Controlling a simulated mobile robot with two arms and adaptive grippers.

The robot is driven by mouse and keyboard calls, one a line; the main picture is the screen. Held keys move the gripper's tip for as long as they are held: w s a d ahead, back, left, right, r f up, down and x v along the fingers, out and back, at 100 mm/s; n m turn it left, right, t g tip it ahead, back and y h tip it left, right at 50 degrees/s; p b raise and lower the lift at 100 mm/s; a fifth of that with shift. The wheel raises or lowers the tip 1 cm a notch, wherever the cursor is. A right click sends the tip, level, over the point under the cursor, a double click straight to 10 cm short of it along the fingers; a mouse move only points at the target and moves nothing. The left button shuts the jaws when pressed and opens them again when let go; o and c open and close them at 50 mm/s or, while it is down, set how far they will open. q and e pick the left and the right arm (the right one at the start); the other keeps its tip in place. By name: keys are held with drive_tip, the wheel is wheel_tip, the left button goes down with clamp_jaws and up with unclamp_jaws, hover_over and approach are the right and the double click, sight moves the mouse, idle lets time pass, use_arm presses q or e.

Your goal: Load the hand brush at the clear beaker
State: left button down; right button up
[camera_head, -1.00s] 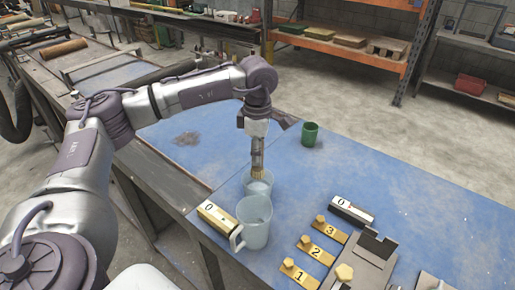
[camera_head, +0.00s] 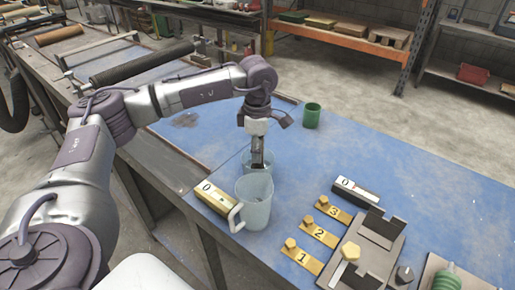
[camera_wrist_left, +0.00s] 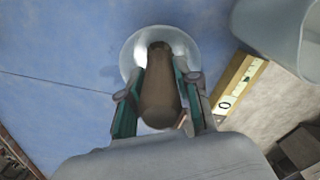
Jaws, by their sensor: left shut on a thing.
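My left gripper (camera_head: 258,158) points down at the clear beaker (camera_head: 246,162), which stands behind a larger clear jug. The gripper is shut on the hand brush (camera_wrist_left: 159,98). The brown brush body lies between the two fingers in the left wrist view. The round beaker (camera_wrist_left: 137,49) shows around the brush's far end there. The brush's lower end appears to be inside the rim. The jug and fingers hide most of the brush in the head view, so I cannot tell whether it touches the bottom. My right gripper is not in view.
The clear jug (camera_head: 255,203) with a handle stands just in front of the beaker. A yellow block marked 0 (camera_head: 215,197) lies left of it. A green cup (camera_head: 312,116) stands farther back. Numbered yellow tags and a grey fixture (camera_head: 366,246) lie at the right. Blue tabletop (camera_head: 400,165) is free beyond.

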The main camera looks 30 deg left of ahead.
use_arm(q)
drive_tip(key=shift+r, duration=0.15)
drive_tip(key=shift+r+p, duration=2.95)
drive_tip(key=shift+r, duration=1.6)
drive_tip(key=shift+r+p, duration=1.25)
drive_tip(key=shift+r, duration=0.8)
